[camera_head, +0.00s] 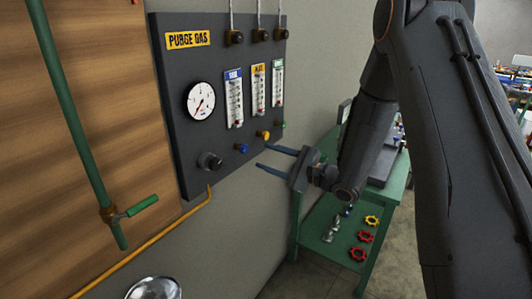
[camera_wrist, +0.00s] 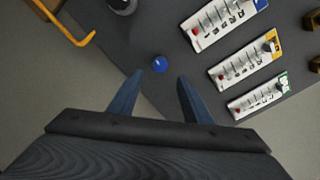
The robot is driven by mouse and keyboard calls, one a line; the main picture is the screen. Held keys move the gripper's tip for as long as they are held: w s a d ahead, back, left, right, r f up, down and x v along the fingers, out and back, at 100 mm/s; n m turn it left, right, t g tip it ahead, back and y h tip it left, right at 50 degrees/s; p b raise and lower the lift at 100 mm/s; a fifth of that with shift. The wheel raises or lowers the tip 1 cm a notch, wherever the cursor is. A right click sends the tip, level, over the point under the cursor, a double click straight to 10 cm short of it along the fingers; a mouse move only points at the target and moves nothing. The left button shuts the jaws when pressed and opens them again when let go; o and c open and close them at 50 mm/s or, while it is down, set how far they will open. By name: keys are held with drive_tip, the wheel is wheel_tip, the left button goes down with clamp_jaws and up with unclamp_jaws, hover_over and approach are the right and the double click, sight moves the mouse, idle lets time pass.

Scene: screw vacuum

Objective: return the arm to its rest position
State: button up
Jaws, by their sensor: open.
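My gripper (camera_head: 271,160) is open and empty, with two blue fingers pointing left at the lower right of the dark purge gas panel (camera_head: 172,88). The fingertips are close to the panel's blue knob (camera_head: 241,148) and yellow knob (camera_head: 263,135); I cannot tell the exact gap. In the wrist view, my gripper (camera_wrist: 160,82) has its fingers spread, with the blue knob (camera_wrist: 158,63) just beyond and between the tips. My dark arm reaches in from the right side of the head view.
The panel carries a round gauge (camera_head: 200,101), a black knob (camera_head: 209,161) and three flowmeters (camera_head: 233,98). A green pipe (camera_head: 75,120) with a valve handle runs down the left. A green table (camera_head: 315,228) holding red and yellow handwheels (camera_head: 365,237) stands below and behind my arm.

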drive_tip(key=s+d+f+n+g+h+b, duration=0.1)
drive_tip(key=s+d+f+n+h+b, duration=0.1)
drive_tip(key=d+f+n+h, duration=0.3)
drive_tip(key=s+d+f+n+h+b, duration=0.1)
drive_tip(key=d+f+n+h+b, duration=0.15)
drive_tip(key=d+h, duration=0.45)
drive_tip(key=s+f+n+g+h+b, duration=0.1)
drive_tip(key=s+n+g, duration=0.3)
drive_tip(key=s, duration=0.8)
drive_tip(key=s+d+f+n+g+h+b, duration=0.1)
drive_tip(key=s+f+n+g+b, duration=0.1)
drive_tip(key=s, duration=1)
drive_tip(key=f+n+g, duration=0.1)
drive_tip(key=n+g, duration=0.1)
drive_tip(key=n, duration=0.1)
drive_tip(key=shift+s+f+g, duration=0.15)
drive_tip(key=shift+g, duration=0.15)
drive_tip(key=shift+d, duration=0.1)
